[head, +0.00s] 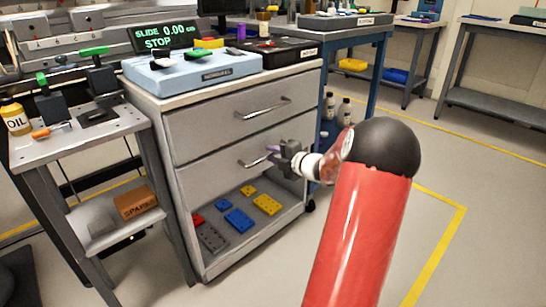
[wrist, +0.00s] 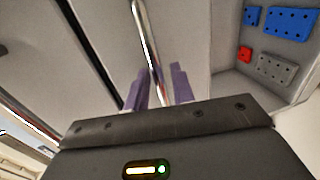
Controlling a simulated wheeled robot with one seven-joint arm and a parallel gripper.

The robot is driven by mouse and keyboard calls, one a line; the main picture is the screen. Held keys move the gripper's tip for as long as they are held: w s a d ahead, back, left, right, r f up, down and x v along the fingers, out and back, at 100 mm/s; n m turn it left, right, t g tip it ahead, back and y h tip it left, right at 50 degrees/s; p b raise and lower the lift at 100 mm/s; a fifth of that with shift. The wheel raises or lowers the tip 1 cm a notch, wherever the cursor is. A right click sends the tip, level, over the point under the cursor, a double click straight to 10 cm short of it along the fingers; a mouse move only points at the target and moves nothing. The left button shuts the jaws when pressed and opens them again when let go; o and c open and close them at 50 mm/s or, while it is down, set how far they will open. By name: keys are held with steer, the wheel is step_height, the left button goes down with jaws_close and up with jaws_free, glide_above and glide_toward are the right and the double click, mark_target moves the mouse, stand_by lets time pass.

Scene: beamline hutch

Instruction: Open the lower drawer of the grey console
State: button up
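The grey console (head: 182,245) stands at centre left in the head view, with two drawers above an open bottom shelf. The lower drawer (head: 208,177) looks shut, its front about flush with the upper drawer (head: 205,128). Its bar handle (head: 252,162) is partly hidden by my gripper (head: 274,149), which is at the handle's right part. In the wrist view, the handle (wrist: 147,35) runs down between the two purple fingers of my gripper (wrist: 163,84). The fingers are apart, with a visible gap on the handle's right side. Whether either finger touches the bar is unclear.
The bottom shelf holds yellow, blue, red and grey plates (head: 267,204). A blue bench (head: 352,42) is behind. The floor (head: 480,165) to the right is clear.

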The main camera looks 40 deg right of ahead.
steer(key=shift+w, duration=0.3)
jaws_close()
steer(key=shift+s, duration=0.15)
steer(key=f+p+v, duration=0.2)
steer(key=p+v, duration=0.3)
steer(key=v, duration=0.4)
steer(key=f+p+v, duration=0.2)
steer(key=p+v, duration=0.3)
steer(key=v, duration=0.5)
steer(key=shift+s, duration=0.45)
